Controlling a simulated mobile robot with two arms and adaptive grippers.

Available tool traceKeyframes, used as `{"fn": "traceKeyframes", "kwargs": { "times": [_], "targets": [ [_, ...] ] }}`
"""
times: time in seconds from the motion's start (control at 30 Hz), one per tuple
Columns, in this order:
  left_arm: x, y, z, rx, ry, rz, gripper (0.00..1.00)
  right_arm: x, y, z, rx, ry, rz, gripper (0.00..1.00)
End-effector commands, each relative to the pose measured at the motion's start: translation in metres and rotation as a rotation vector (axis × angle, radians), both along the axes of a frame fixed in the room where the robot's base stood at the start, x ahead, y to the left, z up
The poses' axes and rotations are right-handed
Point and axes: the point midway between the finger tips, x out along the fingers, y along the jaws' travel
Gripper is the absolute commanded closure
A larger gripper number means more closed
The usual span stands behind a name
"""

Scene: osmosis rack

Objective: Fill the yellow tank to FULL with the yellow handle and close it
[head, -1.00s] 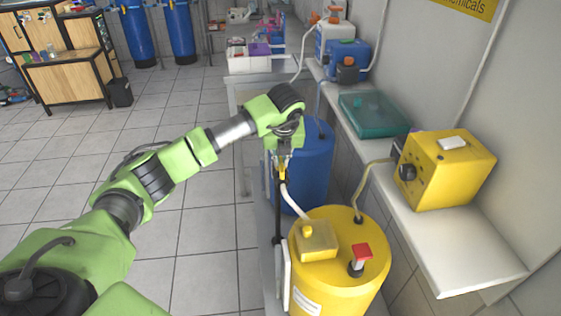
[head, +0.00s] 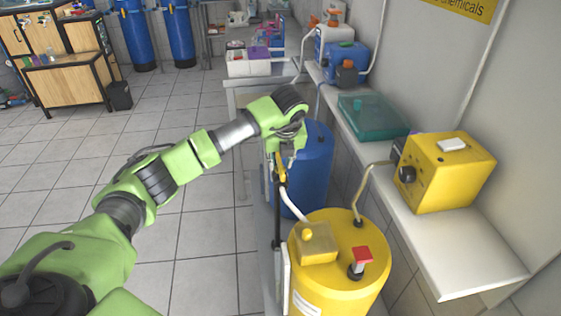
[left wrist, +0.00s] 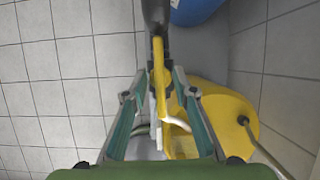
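The yellow tank (head: 335,285) stands at lower centre in the head view, with a yellow box and a red-topped knob on its lid. Its lid also shows in the left wrist view (left wrist: 238,108). The yellow handle (head: 282,172) is on a dark upright pipe left of the tank, with a pale hose running down to the lid. My left gripper (head: 284,150) is over the handle, pointing down. In the left wrist view its fingers stand apart on either side of the yellow handle (left wrist: 158,65), with gaps visible. Contact cannot be made out. My right gripper is out of view.
A blue tank (head: 315,165) stands right behind the gripper. A white shelf (head: 450,250) along the right wall carries a yellow pump box (head: 447,175) and a teal case (head: 372,115). The tiled floor on the left is clear.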

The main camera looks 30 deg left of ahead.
Motion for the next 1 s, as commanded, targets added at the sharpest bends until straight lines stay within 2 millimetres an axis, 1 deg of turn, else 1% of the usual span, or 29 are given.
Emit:
{"fn": "traceKeyframes", "kwargs": {
  "times": [0.17,0.27,0.37,0.5,0.7,0.83,1.0],
  "targets": [
    [-0.001,0.000,0.001,0.000,0.000,-0.001,0.74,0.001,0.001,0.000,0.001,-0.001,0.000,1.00],
    [-0.003,-0.002,0.010,0.001,-0.001,-0.001,0.74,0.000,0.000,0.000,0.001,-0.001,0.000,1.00],
    [-0.008,-0.006,0.025,0.001,-0.002,-0.004,0.74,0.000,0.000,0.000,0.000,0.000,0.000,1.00],
    [-0.016,-0.014,0.054,0.000,-0.004,-0.003,0.74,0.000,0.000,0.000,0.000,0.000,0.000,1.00],
    [-0.029,-0.023,0.090,0.000,-0.002,-0.003,0.74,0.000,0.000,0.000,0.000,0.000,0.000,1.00],
    [-0.033,-0.027,0.104,0.000,-0.001,-0.001,0.74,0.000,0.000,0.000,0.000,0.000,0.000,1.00],
    [-0.036,-0.029,0.111,0.000,0.000,0.000,0.74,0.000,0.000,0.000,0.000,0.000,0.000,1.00]
  ]
}}
